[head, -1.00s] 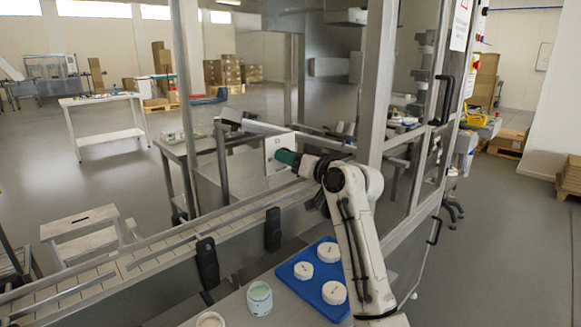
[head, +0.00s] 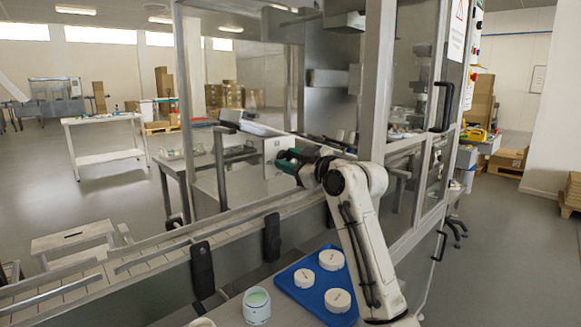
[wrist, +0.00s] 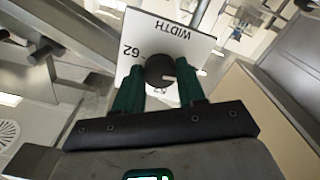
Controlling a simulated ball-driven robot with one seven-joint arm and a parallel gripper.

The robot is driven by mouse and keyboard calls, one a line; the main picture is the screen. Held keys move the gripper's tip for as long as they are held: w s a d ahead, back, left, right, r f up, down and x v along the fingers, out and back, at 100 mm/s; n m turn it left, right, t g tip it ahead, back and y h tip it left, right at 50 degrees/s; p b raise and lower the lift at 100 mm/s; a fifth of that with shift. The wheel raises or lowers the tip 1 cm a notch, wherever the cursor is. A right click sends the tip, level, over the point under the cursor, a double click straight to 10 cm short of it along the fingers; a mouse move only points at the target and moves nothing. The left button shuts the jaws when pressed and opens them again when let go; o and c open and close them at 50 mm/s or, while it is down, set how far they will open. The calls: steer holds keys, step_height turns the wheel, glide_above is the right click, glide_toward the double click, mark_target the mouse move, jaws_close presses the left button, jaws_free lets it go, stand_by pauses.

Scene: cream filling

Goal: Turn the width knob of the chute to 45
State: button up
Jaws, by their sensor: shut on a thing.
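The width knob (wrist: 159,70) is round and dark, with a pale mark on its face, on a white plate (wrist: 178,40) marked WIDTH in the wrist view. The number 62 stands at the plate's left; another number by the lower edge is partly hidden. My gripper (wrist: 159,82) has its green fingers on both sides of the knob and is shut on it. In the head view my gripper (head: 290,158) reaches the white plate (head: 277,150) on the chute; the knob is hidden there by the fingers.
A conveyor (head: 130,268) with a rail runs along the front left. A blue tray (head: 292,283) with white round pieces and a cup (head: 257,308) stand below my arm. A metal frame post (head: 377,80) rises close behind my arm.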

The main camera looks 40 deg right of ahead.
steer(key=shift+f+n, duration=0.3)
steer(key=shift+n, duration=0.3)
steer(key=o, duration=1.1)
steer(key=shift+r, duration=0.2)
steer(key=shift+c, duration=0.2)
steer(key=shift+s, duration=0.15)
steer(key=s, duration=1)
steer(key=shift+s+d, duration=0.2)
steer(key=shift+s, duration=0.05)
